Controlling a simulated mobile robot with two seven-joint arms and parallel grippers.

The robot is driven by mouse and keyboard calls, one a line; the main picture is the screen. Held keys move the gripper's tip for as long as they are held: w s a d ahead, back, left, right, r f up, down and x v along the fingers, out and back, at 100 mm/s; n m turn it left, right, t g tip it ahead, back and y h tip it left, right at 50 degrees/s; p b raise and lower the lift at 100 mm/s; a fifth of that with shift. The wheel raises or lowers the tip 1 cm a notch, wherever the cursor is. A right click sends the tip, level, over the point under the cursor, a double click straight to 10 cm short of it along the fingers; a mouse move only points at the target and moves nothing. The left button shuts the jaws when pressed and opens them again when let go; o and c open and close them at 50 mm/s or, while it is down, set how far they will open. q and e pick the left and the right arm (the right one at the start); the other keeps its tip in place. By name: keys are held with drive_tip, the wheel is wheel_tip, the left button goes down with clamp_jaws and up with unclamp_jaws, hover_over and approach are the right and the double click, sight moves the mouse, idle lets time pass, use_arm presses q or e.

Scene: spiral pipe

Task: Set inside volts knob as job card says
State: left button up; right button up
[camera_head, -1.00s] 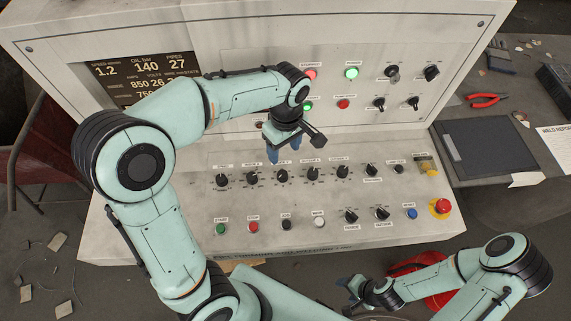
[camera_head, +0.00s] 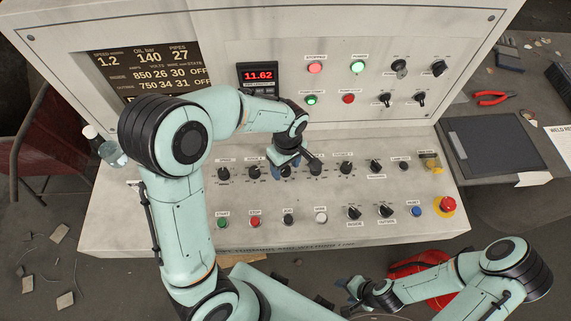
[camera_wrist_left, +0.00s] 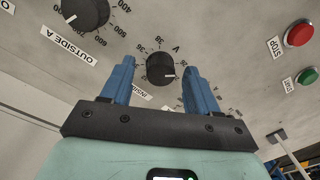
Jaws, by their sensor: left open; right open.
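The inside volts knob (camera_wrist_left: 160,70) is black and round, with a V scale around it. In the left wrist view it sits between the open blue fingers of my left gripper (camera_wrist_left: 159,80); contact cannot be told. Its white mark points to the right side of the scale. Its INSIDE label is partly hidden by a finger. In the head view my left gripper (camera_head: 279,172) is low over the upper knob row, partly covering this knob. The readout (camera_head: 150,72) shows inside 850, 26, 30, OFF. My right gripper (camera_head: 356,293) is away below the console. No job card is legible.
The outside amps knob (camera_wrist_left: 85,12) is close beside it. Start (camera_head: 222,223) and stop (camera_head: 255,222) buttons sit in the lower row. An emergency stop (camera_head: 446,205) is at the right. A red display (camera_head: 258,76) reads 11.62.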

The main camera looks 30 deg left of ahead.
use_arm(q)
drive_tip(key=c, duration=1)
drive_tip(key=shift+c, duration=0.2)
